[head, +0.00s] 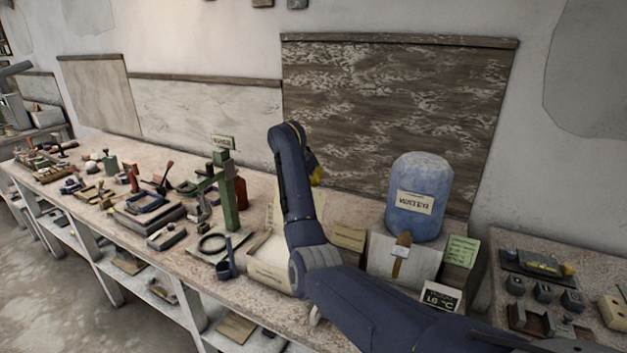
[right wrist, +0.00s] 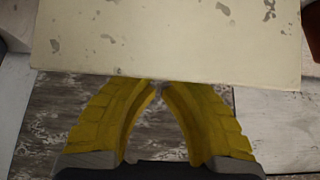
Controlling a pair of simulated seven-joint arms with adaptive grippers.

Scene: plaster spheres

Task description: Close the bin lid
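A cream bin (head: 268,279) with a label on its front stands open on the bench, with pale contents or a pale floor inside. Its cream lid (head: 322,203) appears raised upright at the back, partly hidden by my right arm. My right gripper (head: 316,172) is raised beside the lid's upper part, its yellow fingers partly hidden by the wrist. In the right wrist view a cream speckled panel (right wrist: 170,35), seemingly the lid, crosses in front of the fingertips. The fingers (right wrist: 156,86) converge with nothing visible between them; contact with the panel is unclear. My left gripper is out of view.
A blue jug (head: 419,195) stands on a pale box (head: 385,258) to the right. A small labelled box (head: 348,237) is close to the bin. A green stand (head: 228,195), a black ring (head: 212,244) and a blue holder (head: 227,265) are on the left.

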